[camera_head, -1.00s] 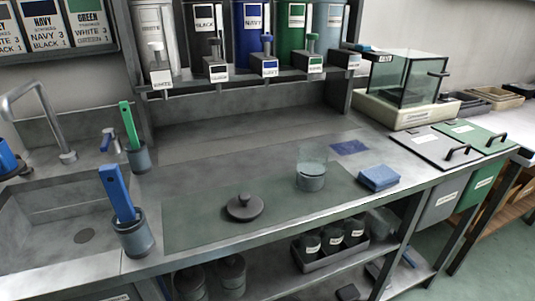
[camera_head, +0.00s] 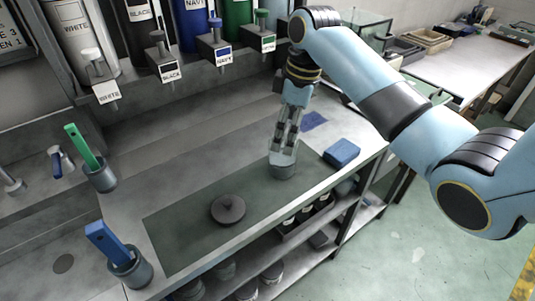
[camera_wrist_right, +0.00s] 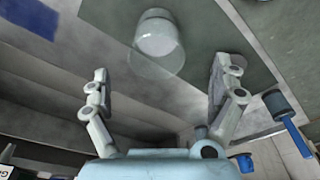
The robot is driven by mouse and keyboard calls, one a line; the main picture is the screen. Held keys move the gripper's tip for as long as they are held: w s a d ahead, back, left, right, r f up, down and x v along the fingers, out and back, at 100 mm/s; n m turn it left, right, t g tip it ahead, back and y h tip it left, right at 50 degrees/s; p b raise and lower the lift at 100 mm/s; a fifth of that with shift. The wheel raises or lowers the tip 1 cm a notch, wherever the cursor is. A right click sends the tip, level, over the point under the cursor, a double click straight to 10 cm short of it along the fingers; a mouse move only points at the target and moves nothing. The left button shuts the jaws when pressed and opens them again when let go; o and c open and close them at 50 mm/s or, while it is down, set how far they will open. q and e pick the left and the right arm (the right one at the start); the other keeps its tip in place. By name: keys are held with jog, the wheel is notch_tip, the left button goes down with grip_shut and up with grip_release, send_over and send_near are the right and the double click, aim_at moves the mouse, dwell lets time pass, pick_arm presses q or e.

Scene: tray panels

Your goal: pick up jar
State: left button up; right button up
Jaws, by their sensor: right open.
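The clear glass jar (camera_head: 283,171) with a grey lower part stands upright on the dark mat (camera_head: 190,235). In the right wrist view the jar (camera_wrist_right: 158,40) shows ahead of the gap between my fingers. My right gripper (camera_head: 285,147) is above the jar, pointing down, its fingers overlapping the jar's upper part in the head view. In the wrist view the right gripper (camera_wrist_right: 158,75) is spread open and nothing is held in it. I cannot tell whether the fingers touch the glass. My left gripper is not in view.
A dark knobbed lid (camera_head: 228,210) lies on the mat, left of the jar. A blue sponge (camera_head: 342,151) and a blue patch (camera_head: 313,120) lie to the right. Cups with a green brush (camera_head: 82,146) and a blue brush (camera_head: 106,242) stand left. Dispensers line the back.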

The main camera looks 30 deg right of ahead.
aim_at(280, 159)
jog(key=f, duration=0.4)
jog(key=shift+w+a+f, duration=0.1)
jog(key=shift+w+a, duration=0.05)
jog(key=shift+a, duration=0.1)
jog(key=f, duration=0.2)
jog(key=w+f, duration=0.1)
jog(key=f, duration=0.2)
jog(key=shift+a+f, duration=0.15)
jog(key=shift+f, duration=0.2)
jog(key=shift+s, duration=0.1)
jog(key=c, duration=1.5)
